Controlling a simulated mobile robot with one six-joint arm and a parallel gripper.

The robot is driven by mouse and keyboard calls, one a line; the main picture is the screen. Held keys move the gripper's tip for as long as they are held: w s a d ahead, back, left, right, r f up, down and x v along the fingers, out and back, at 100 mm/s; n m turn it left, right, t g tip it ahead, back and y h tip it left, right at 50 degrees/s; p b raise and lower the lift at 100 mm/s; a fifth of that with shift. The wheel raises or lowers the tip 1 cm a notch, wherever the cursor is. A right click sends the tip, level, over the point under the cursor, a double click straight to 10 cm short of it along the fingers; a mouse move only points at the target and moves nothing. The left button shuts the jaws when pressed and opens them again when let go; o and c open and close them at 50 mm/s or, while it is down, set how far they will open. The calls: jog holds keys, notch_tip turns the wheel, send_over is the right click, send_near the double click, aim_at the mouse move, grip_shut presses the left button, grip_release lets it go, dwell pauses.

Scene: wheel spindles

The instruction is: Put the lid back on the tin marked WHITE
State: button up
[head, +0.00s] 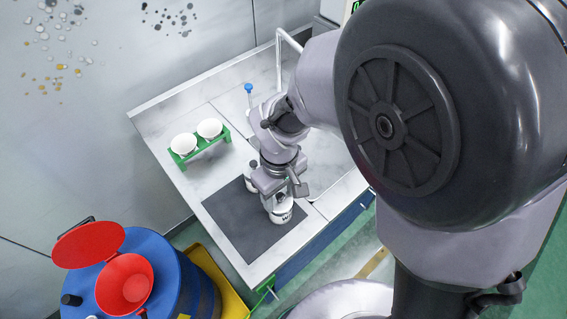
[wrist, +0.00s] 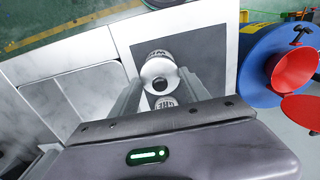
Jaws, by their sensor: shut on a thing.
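A white tin (head: 283,216) with dark lettering stands on the dark mat near the worktop's front edge. My gripper (head: 281,193) points down directly over it. In the wrist view the fingers (wrist: 160,88) flank a pale round lid (wrist: 155,69) with a dark round knob, and the gripper is shut on this lid. The lid covers most of the tin (wrist: 158,54) from this angle; I cannot tell whether they touch. A second lettered tin (head: 250,184) stands behind, partly hidden by my arm; it also shows between the fingers in the wrist view (wrist: 165,103). The lettering is too small to read surely.
A green rack (head: 196,152) holding two white round pieces (head: 209,128) stands at the back left of the worktop. A sink basin (wrist: 65,100) lies beside the mat (wrist: 203,55). A blue drum (head: 172,283) with a red funnel (head: 130,283) stands on the floor at the lower left.

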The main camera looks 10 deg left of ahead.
jog(key=o, duration=1.8)
jog(key=shift+o, duration=0.2)
jog(key=shift+r, duration=0.1)
notch_tip(320, 180, up, 7)
jog(key=p, duration=0.6)
grip_shut()
